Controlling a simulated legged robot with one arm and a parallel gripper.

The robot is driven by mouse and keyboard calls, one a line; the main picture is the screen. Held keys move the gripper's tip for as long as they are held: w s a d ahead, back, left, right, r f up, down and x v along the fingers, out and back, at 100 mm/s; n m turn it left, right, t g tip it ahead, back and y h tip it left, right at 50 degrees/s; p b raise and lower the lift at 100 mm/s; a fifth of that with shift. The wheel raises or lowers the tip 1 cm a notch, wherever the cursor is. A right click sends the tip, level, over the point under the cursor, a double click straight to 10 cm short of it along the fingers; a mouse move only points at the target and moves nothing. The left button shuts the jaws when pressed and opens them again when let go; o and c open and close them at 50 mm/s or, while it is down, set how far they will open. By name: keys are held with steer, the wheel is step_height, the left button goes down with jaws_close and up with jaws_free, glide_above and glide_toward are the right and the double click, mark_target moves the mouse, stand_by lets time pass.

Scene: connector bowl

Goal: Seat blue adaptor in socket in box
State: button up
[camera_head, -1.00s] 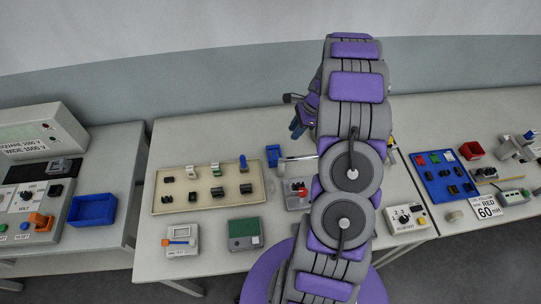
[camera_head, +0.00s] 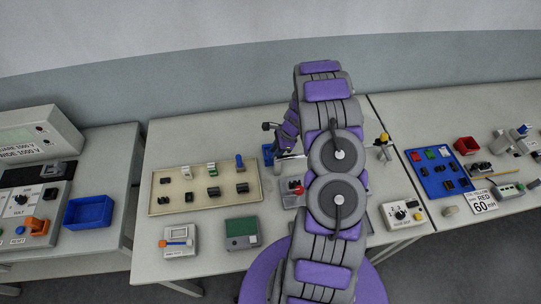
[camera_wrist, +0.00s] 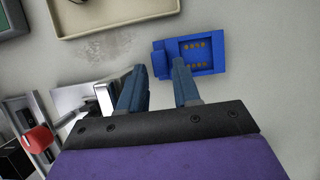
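A blue block (camera_wrist: 205,52) with gold contacts lies on the table just beyond my fingertips in the wrist view. It looks like the blue adaptor, but I cannot be sure. A small part of it shows beside my arm in the head view (camera_head: 267,154). My gripper (camera_wrist: 158,76) is open, its two blue-grey fingers apart with nothing between them. The right fingertip overlaps the block's near edge in the picture; I cannot tell whether it touches. A grey box with a red knob (camera_wrist: 38,139) and a silver part (camera_wrist: 88,97) is left of my fingers. I cannot make out its socket.
A beige tray (camera_head: 221,208) with several connectors and an upright blue piece (camera_head: 239,161) lies left of my arm. A green-faced device (camera_head: 242,233) and a small meter (camera_head: 179,240) stand in front. A blue tray (camera_head: 421,170) is on the right table.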

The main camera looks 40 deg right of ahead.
steer(key=shift+x, duration=0.9)
jaws_close()
